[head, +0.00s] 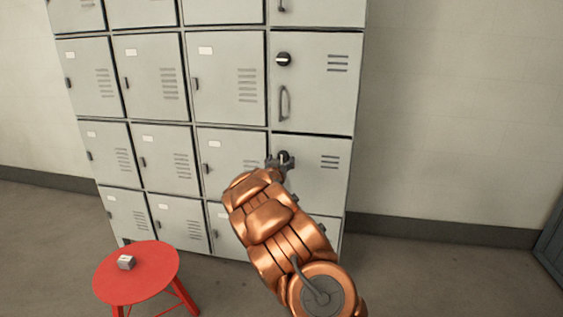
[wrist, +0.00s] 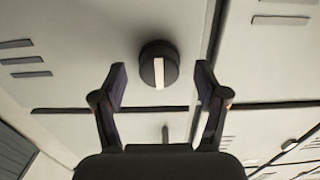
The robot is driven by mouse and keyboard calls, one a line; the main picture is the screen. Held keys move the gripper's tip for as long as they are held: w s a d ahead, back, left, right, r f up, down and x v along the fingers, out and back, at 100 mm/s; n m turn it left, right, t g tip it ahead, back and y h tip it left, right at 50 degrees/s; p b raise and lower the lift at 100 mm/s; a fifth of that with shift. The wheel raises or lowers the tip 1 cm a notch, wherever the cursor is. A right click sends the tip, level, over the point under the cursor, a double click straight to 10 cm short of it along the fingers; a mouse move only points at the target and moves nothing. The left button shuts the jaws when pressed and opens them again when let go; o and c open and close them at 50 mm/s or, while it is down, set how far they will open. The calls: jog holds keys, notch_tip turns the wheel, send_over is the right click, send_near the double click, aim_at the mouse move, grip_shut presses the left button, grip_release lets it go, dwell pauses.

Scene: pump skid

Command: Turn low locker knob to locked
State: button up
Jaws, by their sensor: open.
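The low locker door (head: 315,185) is shut, in the right column below a door with its own knob and handle. Its round black knob (head: 284,156) has a white bar, which looks upright in the head view. The wrist view shows the knob (wrist: 159,66) close up, its white bar nearly vertical in that picture. My gripper (head: 280,163) is at this knob in the head view and partly hides it. In the wrist view my gripper (wrist: 160,75) is open, with one finger on each side of the knob and a gap to each.
The upper black knob (head: 283,59) and the upper door's handle (head: 285,103) are above my gripper. A red stool (head: 150,285) with a small grey block (head: 126,262) on it stands at the lower left. Bare floor lies right of the lockers.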

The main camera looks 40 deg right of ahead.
jog(key=shift+w+d, duration=0.3)
jog(key=shift+d, duration=0.15)
jog(key=c, duration=1.2)
jog(key=shift+o, duration=0.2)
